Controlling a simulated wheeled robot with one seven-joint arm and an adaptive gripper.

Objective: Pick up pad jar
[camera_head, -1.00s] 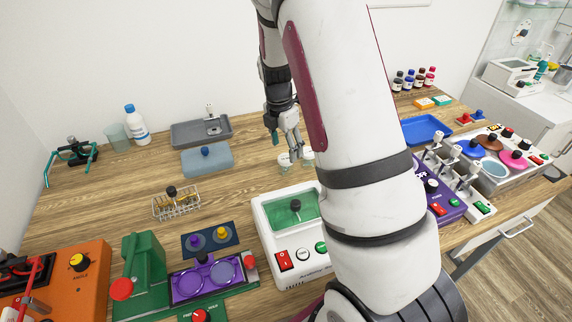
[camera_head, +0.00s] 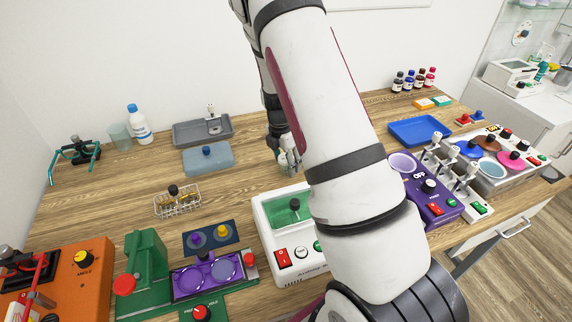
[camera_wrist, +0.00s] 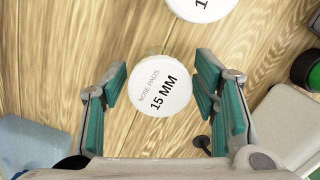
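A pad jar (camera_wrist: 160,86) with a round white lid reading "NOSE PADS 15 MM" stands on the wooden table in the wrist view. My gripper (camera_wrist: 161,75) is open above it. Its teal-padded fingers appear on the left and right of the lid, with a gap on each side. A second white-lidded jar (camera_wrist: 201,5) is cut off at the top edge, its label mostly out of view. In the head view my gripper (camera_head: 289,160) is low over the table, and my arm and gripper largely hide the jars.
A white machine with a green window (camera_head: 292,211) stands close in front of the jars. A translucent blue box (camera_head: 207,160) and a grey tray (camera_head: 203,131) are to the left. A purple device (camera_head: 428,188) and a blue tray (camera_head: 420,130) are to the right.

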